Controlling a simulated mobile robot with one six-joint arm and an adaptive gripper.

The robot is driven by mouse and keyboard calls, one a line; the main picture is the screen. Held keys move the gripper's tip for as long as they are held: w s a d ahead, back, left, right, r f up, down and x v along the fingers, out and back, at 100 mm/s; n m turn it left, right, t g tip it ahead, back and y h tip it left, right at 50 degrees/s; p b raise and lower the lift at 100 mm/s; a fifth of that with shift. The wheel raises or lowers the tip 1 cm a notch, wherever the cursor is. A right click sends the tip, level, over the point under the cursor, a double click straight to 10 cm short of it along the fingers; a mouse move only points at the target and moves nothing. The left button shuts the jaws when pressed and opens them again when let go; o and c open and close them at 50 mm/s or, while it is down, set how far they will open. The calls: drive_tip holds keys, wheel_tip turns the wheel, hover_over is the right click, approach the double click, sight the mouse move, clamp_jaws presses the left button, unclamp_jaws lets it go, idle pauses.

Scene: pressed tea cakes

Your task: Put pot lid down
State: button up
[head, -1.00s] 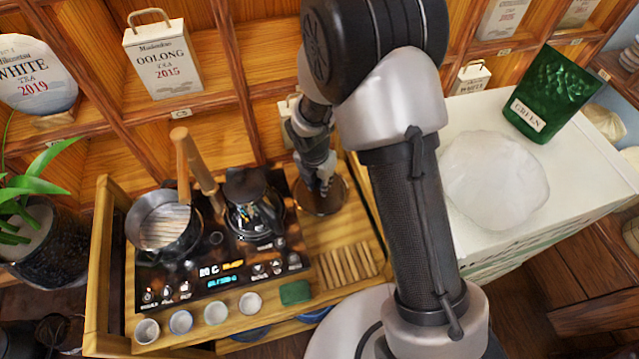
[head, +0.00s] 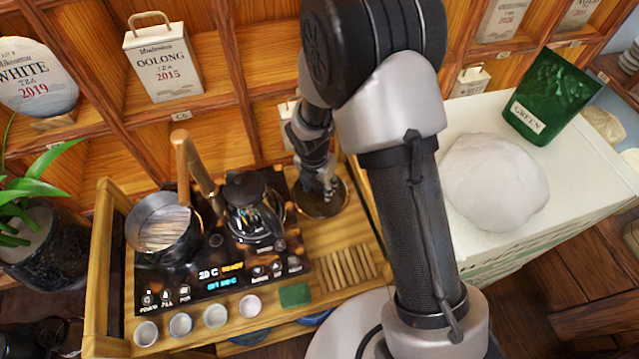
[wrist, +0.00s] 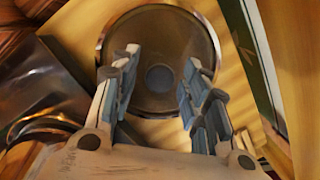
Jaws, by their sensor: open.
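The pot lid (head: 338,206) is a round disc with a metal rim. It lies on the wooden tray to the right of the black cooker. It also shows in the wrist view (wrist: 203,38), where a round knob (wrist: 160,77) is at its middle. My gripper (head: 321,192) is over the lid in the head view. In the wrist view my gripper (wrist: 158,85) is open, its fingers apart on either side of the knob. I cannot tell how far the fingertips are above the lid. The saucepan (head: 150,247) stands uncovered on the cooker at the left.
A dark glass kettle (head: 248,207) stands on the cooker (head: 192,291), left of my gripper. Wooden strips (head: 345,269) and a green block (head: 295,295) are in front of the lid. Several small cups (head: 215,316) line the tray's front edge (head: 180,349).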

wheel_tip(320, 180, up, 12)
drive_tip(key=s+a+p, duration=0.1)
drive_tip(key=s+p, duration=0.1)
drive_tip(key=p, duration=0.3)
wheel_tip(320, 180, up, 9)
drive_tip(key=m, duration=0.6)
hover_over(316, 197)
drive_tip(key=s+d, duration=0.2)
drive_tip(key=d, duration=0.2)
drive_tip(key=s+d+r+m+t, duration=0.1)
drive_tip(key=s+d+r+m, duration=0.2)
drive_tip(key=s+r+m, duration=0.4)
drive_tip(key=s+d+r+m+t+y, duration=0.1)
drive_tip(key=s+d+r+m+t, duration=0.1)
drive_tip(key=s+r+m, duration=0.5)
drive_tip(key=s+d+m, duration=0.1)
drive_tip(key=s+m, duration=0.4)
drive_tip(key=m, duration=0.4)
drive_tip(key=shift+s+d+r, duration=0.25)
drive_tip(key=shift+d+r, duration=0.1)
drive_tip(key=shift+d, duration=0.05)
